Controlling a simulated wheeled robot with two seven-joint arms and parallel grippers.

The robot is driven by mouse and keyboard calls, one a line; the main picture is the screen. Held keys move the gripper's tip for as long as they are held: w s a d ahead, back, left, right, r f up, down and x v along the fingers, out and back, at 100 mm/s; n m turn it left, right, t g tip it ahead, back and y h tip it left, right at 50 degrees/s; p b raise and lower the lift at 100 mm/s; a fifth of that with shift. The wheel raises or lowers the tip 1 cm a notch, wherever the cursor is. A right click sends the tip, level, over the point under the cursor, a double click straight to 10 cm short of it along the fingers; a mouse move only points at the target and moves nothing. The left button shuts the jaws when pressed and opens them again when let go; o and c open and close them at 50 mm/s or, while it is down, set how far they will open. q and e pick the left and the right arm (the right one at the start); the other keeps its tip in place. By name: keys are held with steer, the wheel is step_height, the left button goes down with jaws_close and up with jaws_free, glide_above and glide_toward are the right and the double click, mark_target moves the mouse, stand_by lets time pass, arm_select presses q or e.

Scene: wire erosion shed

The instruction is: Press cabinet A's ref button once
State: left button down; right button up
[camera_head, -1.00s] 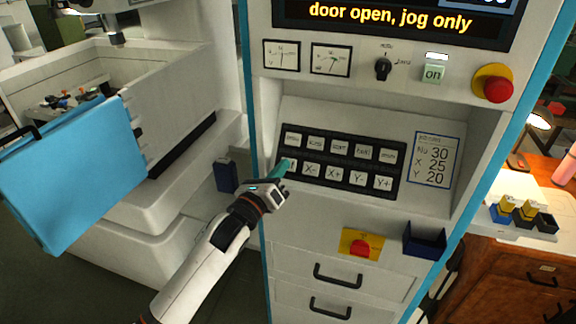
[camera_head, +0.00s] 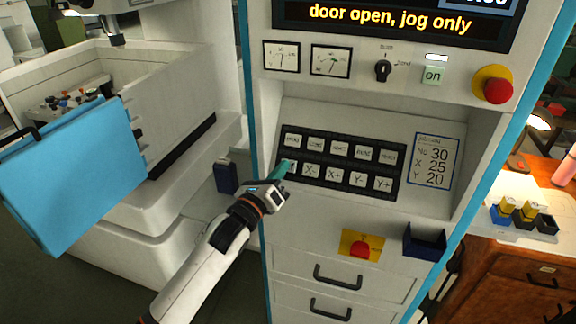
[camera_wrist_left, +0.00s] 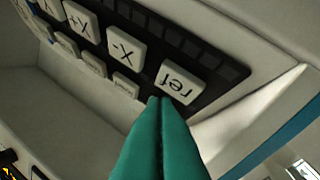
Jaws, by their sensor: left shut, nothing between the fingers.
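The cabinet's black keypad (camera_head: 345,172) has two rows of white keys. The ref button (camera_wrist_left: 177,82) is the end key of its row in the left wrist view, lettered upside down there, beside the X- key (camera_wrist_left: 125,47). In the head view the ref button is at the left end of the lower row, mostly hidden by the fingertips. My left gripper (camera_head: 285,168) is shut and empty, its green fingers pointing at that key. In the left wrist view the fingertips (camera_wrist_left: 160,102) are at the key's edge; I cannot tell whether they touch. My right gripper is not in view.
Above the keypad are two gauges, a knob (camera_head: 383,71), an "on" button (camera_head: 433,74) and a red emergency button (camera_head: 498,91). Below are a red knob on yellow (camera_head: 361,244) and a dark blue bin (camera_head: 425,241). A blue door panel (camera_head: 75,175) stands at left.

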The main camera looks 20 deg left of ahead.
arm_select(q)
steer(key=shift+w+f, duration=0.1)
stand_by(0.7)
steer(key=shift+w+f, duration=0.15)
steer(key=shift+w, duration=0.15)
steer(key=shift+w+f+b, duration=0.25)
steer(key=shift+b, duration=0.2)
stand_by(0.5)
stand_by(0.4)
steer(key=shift+s+r+p, duration=0.5)
steer(key=shift+s+p, duration=0.15)
steer(key=shift+p, duration=0.05)
